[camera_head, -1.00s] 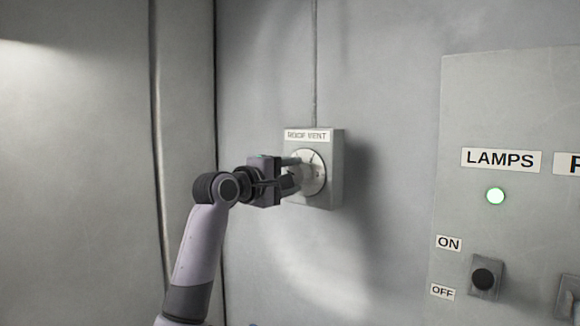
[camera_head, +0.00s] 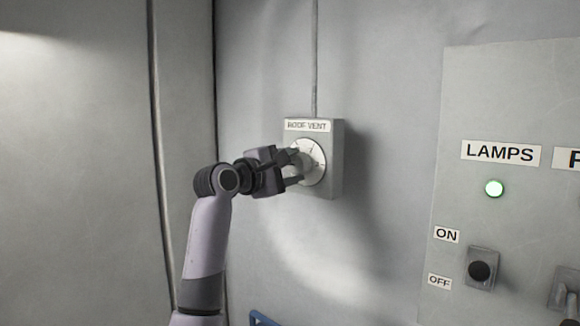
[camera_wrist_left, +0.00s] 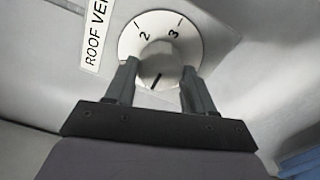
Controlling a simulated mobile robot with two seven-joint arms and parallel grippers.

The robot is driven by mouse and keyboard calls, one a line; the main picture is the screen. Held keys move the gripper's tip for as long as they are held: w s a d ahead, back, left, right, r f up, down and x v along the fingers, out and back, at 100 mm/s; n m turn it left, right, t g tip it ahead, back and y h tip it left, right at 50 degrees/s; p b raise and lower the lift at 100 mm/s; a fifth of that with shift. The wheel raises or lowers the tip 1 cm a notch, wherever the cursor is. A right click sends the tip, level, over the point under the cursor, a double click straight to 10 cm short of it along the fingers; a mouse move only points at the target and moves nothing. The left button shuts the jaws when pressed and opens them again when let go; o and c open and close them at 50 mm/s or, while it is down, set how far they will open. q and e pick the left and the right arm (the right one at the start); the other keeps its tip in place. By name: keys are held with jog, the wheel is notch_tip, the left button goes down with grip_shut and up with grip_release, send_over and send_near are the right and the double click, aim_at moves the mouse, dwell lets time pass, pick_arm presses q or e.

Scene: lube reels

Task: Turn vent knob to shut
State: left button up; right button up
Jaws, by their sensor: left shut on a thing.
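The roof vent box (camera_head: 336,160) is a grey box on the wall with a ROOF VENT label (camera_head: 307,125) and a round white dial (camera_head: 320,162). In the left wrist view the dial (camera_wrist_left: 192,38) shows the figures 2 and 3, and the pale vent knob (camera_wrist_left: 157,62) stands at its middle. A short black mark shows at the knob's near edge, between my fingers. My left gripper (camera_head: 298,167) reaches the dial from the left and is shut on the knob, one finger on each side. It also shows in the left wrist view (camera_wrist_left: 158,84). The rest of the dial is hidden. My right gripper is out of view.
Another switch (camera_head: 565,290) is cut off at the right edge. A blue edge (camera_head: 262,319) shows at the bottom.

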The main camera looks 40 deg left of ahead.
pick_arm(q)
jog(key=o, duration=1)
jog(key=shift+o, duration=0.2)
jog(key=shift+s, duration=0.1)
jog(key=s+b, duration=0.2)
jog(key=s, duration=0.5)
jog(key=shift+a, duration=0.3)
